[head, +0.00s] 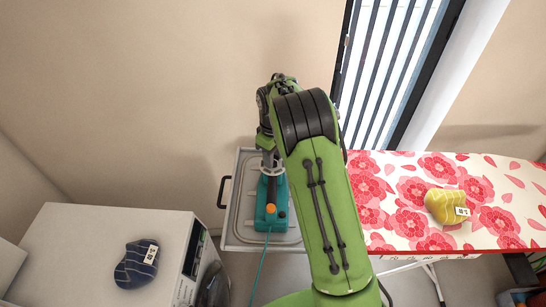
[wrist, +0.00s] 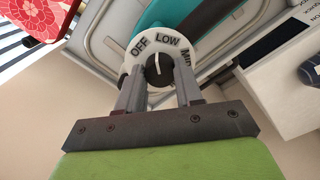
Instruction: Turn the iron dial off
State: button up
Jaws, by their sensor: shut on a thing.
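The teal iron (head: 263,218) lies on a grey tray in the head view, with a cable running from its near end. Its white dial disc (wrist: 143,62) fills the middle of the wrist view, with OFF at left, LOW at top and MID at right. The dark knob (wrist: 159,76) has a white pointer line that points up, roughly between OFF and LOW. My gripper (wrist: 158,83) is shut on the iron dial, a finger on each side of the knob. In the head view my gripper (head: 268,161) is over the far end of the iron, partly hidden by my arm.
The grey tray (head: 232,240) stands between a white appliance (head: 110,255) with a dark striped cloth (head: 134,268) at left and a flowered ironing board (head: 400,165) with a yellow folded cloth (head: 440,206) at right. A wall and a slatted window (head: 385,70) are behind.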

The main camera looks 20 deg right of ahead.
jog(key=n+b, duration=0.1)
jog(key=n, duration=0.6)
jog(key=shift+b, duration=0.4)
dwell(0.3)
jog(key=o, duration=1.1)
jog(key=shift+c, duration=0.2)
jog(key=shift+r, duration=0.1)
notch_tip(320, 180, up, 16)
jog(key=p, duration=0.3)
jog(key=shift+f, duration=0.2)
